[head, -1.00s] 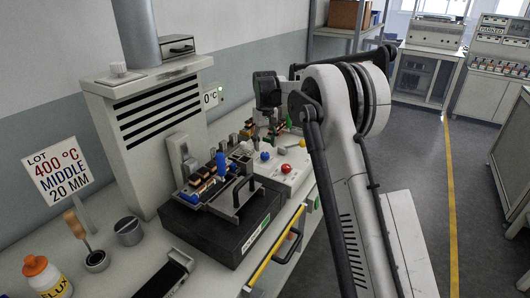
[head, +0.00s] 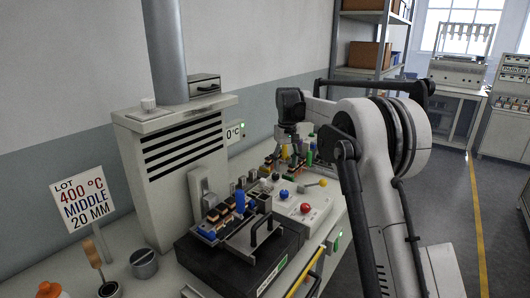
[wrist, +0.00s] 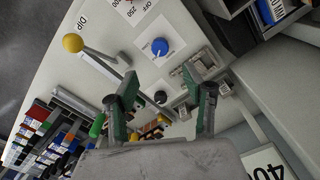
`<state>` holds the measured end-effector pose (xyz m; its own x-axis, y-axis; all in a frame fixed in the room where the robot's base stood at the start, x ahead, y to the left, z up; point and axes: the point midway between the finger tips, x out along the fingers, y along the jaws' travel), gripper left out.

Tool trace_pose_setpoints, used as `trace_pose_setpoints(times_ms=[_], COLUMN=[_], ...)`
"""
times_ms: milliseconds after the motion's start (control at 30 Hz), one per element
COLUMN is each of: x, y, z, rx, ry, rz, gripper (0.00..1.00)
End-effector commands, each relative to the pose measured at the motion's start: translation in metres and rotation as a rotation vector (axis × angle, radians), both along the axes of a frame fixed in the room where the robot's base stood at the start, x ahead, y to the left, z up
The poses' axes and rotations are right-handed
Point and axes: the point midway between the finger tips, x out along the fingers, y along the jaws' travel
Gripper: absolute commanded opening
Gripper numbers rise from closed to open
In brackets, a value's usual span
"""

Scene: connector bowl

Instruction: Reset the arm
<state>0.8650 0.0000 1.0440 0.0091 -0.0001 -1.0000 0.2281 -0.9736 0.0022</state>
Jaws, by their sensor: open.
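My gripper (head: 291,150) hangs above the far end of the bench in the head view, with the dark wrist above it. In the wrist view my gripper (wrist: 160,112) shows two green-faced fingers spread wide with nothing between them. Below and between the fingers are the bench top and a small black knob (wrist: 160,97). My arm reaches in from the right of the head view and its elbow is bent high.
A black box (head: 235,262) carries a rack with a blue part (head: 240,202). Beside it a white panel has a red knob (head: 305,207), a blue knob (wrist: 160,47) and a yellow-tipped lever (wrist: 73,43). A tall vented unit (head: 180,160) stands behind. The floor at right is clear.

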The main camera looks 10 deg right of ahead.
Motion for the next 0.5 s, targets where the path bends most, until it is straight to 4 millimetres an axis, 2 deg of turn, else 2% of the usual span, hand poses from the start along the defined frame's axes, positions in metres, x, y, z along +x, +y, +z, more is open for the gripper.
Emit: trace_pose_setpoints(times_ms=[167,500], x=[-0.028,-0.104], y=[0.000,0.000], z=[0.031,0.088], rx=[0.001,0.005], ry=[-0.041,-0.147], rz=[-0.016,-0.055], gripper=[0.46,0.46])
